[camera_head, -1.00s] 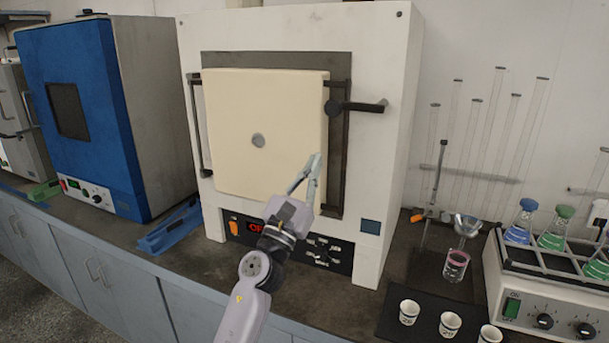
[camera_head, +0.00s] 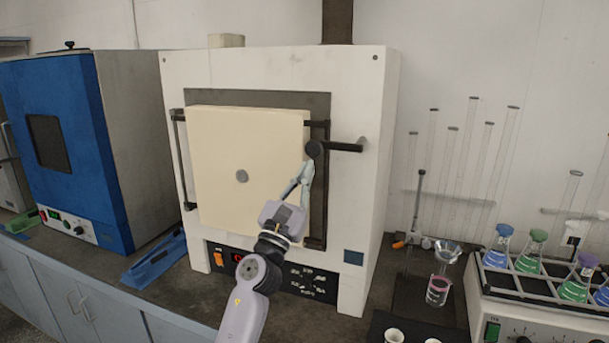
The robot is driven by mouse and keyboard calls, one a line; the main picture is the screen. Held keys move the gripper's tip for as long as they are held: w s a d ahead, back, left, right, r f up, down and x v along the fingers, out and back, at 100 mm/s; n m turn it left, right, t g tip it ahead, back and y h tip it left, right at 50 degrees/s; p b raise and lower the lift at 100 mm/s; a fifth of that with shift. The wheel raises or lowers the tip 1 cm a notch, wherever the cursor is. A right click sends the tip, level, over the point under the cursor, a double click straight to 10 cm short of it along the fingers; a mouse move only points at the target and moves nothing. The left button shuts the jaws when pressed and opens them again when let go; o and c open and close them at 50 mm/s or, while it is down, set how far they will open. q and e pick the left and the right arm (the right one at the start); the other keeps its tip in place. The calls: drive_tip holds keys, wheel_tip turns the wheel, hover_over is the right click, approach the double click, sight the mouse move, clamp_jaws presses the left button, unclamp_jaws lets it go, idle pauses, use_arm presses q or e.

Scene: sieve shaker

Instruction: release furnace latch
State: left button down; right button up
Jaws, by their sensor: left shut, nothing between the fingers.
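The furnace (camera_head: 365,95) is a white box with a cream door (camera_head: 215,145) in a dark frame. The door looks closed. Its latch (camera_head: 345,147) is a black handle with a round hub at the door's upper right, pointing right and about level. My left gripper (camera_head: 307,168) is shut and empty, in front of the door's right side. Its fingertips are just below and left of the latch hub; I cannot tell whether they touch it. My right gripper is not in view.
A blue oven (camera_head: 75,100) stands to the left, with a blue tray-like object (camera_head: 155,258) on the bench beside the furnace. To the right are glass tubes, a funnel over a beaker (camera_head: 438,288), and a rack of flasks (camera_head: 525,285). Cups stand at the front right.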

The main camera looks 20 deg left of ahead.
use_arm(q)
drive_tip(key=shift+r, duration=0.1)
drive_tip(key=shift+a+r+m+h, duration=0.2)
drive_tip(key=shift+m+h, duration=0.2)
drive_tip(key=shift+m, duration=0.3)
drive_tip(key=shift+a+r+m+g+h+p, duration=0.1)
drive_tip(key=shift+r+m+g+h+p, duration=0.1)
drive_tip(key=shift+m+h+p, duration=0.15)
drive_tip(key=shift+r+m+g+h+p, duration=0.1)
drive_tip(key=shift+r+m+h, duration=0.15)
drive_tip(key=shift+m, duration=0.2)
drive_tip(key=d+r+m+g+h+p, duration=0.1)
drive_tip(key=d+r+m+g+p, duration=0.2)
drive_tip(key=r+m+g, duration=0.3)
drive_tip(key=d+r+m+g+h+p, duration=0.2)
drive_tip(key=r+m, duration=0.6)
drive_tip(key=m, duration=0.8)
drive_tip(key=shift+d+g+p, duration=1.05)
drive_tip(key=shift+g+p, duration=0.4)
drive_tip(key=shift+g, duration=0.65)
drive_tip(key=shift+s, duration=0.1)
drive_tip(key=shift+r, duration=0.1)
